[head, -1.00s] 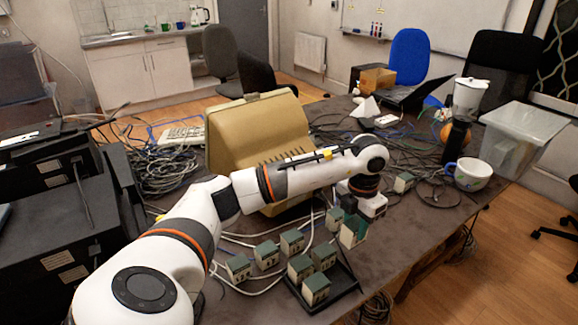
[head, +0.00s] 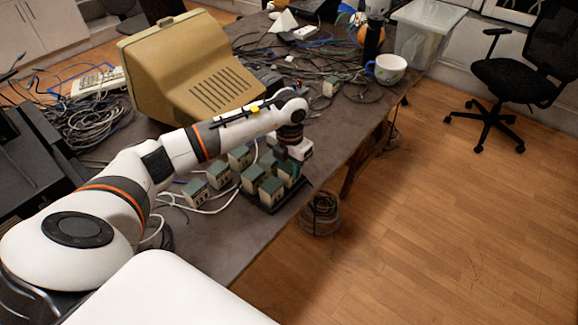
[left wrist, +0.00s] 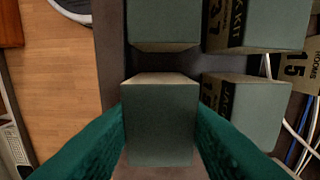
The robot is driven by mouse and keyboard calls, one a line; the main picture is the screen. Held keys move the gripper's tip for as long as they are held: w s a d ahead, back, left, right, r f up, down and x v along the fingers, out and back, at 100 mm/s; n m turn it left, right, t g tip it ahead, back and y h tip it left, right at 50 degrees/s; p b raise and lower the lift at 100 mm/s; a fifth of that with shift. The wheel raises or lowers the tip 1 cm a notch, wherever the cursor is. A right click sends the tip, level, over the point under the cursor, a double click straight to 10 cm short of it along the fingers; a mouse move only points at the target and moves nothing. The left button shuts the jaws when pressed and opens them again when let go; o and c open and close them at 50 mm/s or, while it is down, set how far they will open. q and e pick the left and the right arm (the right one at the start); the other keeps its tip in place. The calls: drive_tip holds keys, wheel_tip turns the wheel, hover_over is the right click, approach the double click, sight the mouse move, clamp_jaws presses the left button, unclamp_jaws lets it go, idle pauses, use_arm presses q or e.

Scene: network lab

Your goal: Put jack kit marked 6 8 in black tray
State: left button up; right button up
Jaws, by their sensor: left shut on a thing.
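My left gripper (head: 291,168) is over the right end of the black tray (head: 287,202). Its teal fingers are shut on a jack kit, a small box with a grey-green top, mostly hidden in the head view. In the left wrist view the held kit (left wrist: 160,122) is between the fingers, its top about as large as the neighbouring tops. Other kits (head: 270,191) stand beside it in the tray. The held kit's number is not visible, and I cannot tell whether its base touches the tray. My right gripper is not in view.
More kits (head: 195,192) stand on the table left of the tray, among white cables. A beige monitor (head: 190,75) is behind my arm. A lone kit (head: 330,87) and a mug (head: 386,69) are farther back. The table edge is close right of the tray.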

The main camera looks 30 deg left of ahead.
use_arm(q)
drive_tip(key=shift+f, duration=0.45)
drive_tip(key=shift+f, duration=0.15)
drive_tip(key=o, duration=0.8)
drive_tip(key=shift+c, duration=0.2)
